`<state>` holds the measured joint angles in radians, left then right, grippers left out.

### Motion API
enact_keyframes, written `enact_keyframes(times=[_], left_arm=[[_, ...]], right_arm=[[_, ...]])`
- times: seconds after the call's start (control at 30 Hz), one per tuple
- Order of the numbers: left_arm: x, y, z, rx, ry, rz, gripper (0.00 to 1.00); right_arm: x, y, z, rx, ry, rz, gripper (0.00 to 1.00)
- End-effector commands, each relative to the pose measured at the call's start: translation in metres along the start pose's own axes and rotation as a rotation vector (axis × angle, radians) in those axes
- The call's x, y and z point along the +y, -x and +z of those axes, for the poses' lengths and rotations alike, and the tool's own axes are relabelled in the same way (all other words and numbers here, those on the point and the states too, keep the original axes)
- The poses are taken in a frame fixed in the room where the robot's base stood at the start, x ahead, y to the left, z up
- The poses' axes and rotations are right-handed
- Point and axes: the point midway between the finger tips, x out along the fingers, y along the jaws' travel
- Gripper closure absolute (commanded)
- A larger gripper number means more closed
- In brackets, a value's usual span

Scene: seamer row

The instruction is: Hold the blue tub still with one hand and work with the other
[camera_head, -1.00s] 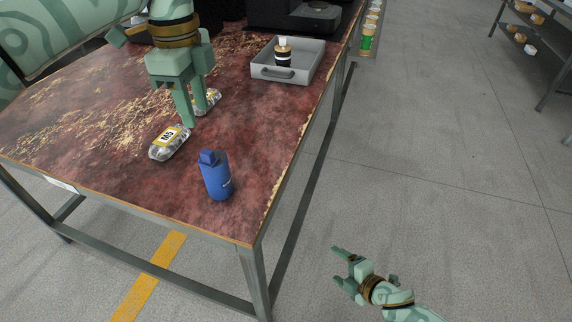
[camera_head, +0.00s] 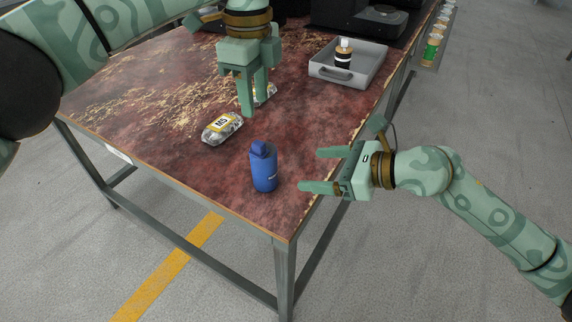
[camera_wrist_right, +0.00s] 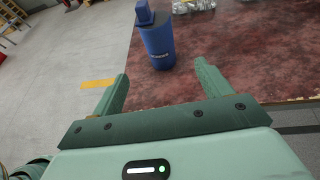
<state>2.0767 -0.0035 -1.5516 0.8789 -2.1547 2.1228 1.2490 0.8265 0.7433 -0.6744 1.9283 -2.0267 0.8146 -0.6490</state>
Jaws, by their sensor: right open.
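The blue tub (camera_head: 264,172), bottle-like with a blue cap, stands upright near the table's front corner. In the right wrist view the tub (camera_wrist_right: 158,45) shows ahead of and between my fingers. My right gripper (camera_head: 310,169) is open and empty, its fingers pointing left toward the tub, with a gap between. It also shows in the right wrist view (camera_wrist_right: 161,72). My left gripper (camera_head: 254,106) points down over the table behind the tub, beside a clear bag labelled M5 (camera_head: 222,127). Its finger opening is not clear.
A second bag (camera_head: 267,91) lies behind my left fingers, partly hidden. A grey tray (camera_head: 326,72) holds a dark bottle (camera_head: 344,54) with a white cap. Dark equipment (camera_head: 370,20) stands at the back. The worn red table (camera_head: 180,150) has clear room left of the tub.

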Motion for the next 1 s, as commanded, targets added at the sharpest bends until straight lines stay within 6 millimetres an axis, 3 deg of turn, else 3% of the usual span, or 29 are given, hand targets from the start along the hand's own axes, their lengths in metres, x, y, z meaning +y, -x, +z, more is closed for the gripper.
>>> enact_keyframes(times=[0.3, 0.5, 0.7, 1.0], left_arm=[[0.0, 0.0, 0.0, 0.0, 0.0, 0.0, 0.64], [0.0, 0.0, 0.0, 0.0, 0.0, 0.0, 0.64], [0.0, 0.0, 0.0, 0.0, 0.0, 0.0, 0.64], [0.0, 0.0, 0.0, 0.0, 0.0, 0.0, 0.64]], right_arm=[[0.001, -0.076, 0.001, -0.003, -0.007, 0.002, 0.23], [0.001, -0.115, 0.001, -0.003, -0.006, 0.002, 0.23], [0.0, -0.136, 0.0, -0.002, -0.006, 0.001, 0.23], [0.0, -0.14, 0.0, -0.002, -0.005, 0.0, 0.23]])
